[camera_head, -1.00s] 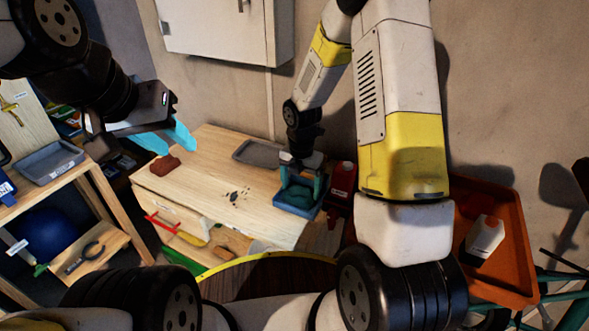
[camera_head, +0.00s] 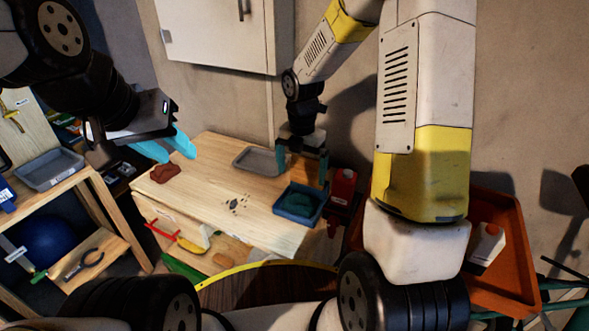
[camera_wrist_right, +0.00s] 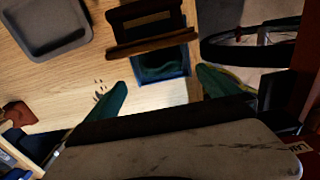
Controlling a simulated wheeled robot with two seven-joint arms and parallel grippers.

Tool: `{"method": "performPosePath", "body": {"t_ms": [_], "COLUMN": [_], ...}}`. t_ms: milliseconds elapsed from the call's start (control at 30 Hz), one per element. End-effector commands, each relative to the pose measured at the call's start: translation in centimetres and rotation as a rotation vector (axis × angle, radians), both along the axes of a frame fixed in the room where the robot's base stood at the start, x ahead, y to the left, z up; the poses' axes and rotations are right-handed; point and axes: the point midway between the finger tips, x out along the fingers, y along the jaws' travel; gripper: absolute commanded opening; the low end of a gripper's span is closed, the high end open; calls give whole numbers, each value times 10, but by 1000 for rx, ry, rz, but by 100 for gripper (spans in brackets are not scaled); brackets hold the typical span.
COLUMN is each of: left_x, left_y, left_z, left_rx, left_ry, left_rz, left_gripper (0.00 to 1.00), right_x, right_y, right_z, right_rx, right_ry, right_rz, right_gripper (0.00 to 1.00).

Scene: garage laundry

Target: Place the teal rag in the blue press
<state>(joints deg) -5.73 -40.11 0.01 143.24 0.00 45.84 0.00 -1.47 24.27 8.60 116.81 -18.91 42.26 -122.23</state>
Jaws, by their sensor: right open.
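The teal rag (camera_head: 300,202) lies inside the blue press (camera_head: 296,217), an open blue box near the right end of the wooden bench. The rag also shows in the wrist view (camera_wrist_right: 160,66), inside the blue rim (camera_wrist_right: 162,81). My right gripper (camera_head: 303,168) is open and empty, just above and behind the press. In the wrist view its teal fingers are spread wide (camera_wrist_right: 158,88), with nothing between them touching. My left gripper (camera_head: 178,157) hangs at the upper left, away from the press, its cyan fingers apart and empty.
A grey tray (camera_head: 257,161) sits behind the press, and a red container (camera_head: 343,187) stands close on its right. A brown-red cloth (camera_head: 165,173) and dark crumbs (camera_head: 237,204) lie on the bench (camera_head: 215,180). An orange tray (camera_head: 510,265) is at the right.

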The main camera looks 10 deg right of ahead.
Motion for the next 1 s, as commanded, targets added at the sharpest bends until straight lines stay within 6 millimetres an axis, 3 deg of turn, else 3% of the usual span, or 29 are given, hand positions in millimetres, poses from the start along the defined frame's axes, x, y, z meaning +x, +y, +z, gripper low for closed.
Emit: {"method": "performPosePath", "body": {"t_ms": [233,367,467,700,833,1000], "left_x": [0,0,0,0,0,0], "left_y": [0,0,0,0,0,0], "left_z": [0,0,0,0,0,0], "left_rx": [0,0,0,0,0,0], "left_ry": [0,0,0,0,0,0], "left_rz": [0,0,0,0,0,0], "left_gripper": [36,36,36,36,36,36], "right_x": [0,-8,-24,-88,-127,-168], "right_y": [0,-5,-12,-30,-35,-37], "right_z": [29,52,85,163,191,209], "right_rx": [0,7,34,228,395,611], "right_ry": [-4,-38,-91,-195,-187,-97], "right_rz": [-9,-153,-410,-1238,-1675,-2126], "right_gripper": [100,100,100,100,100,100]}}
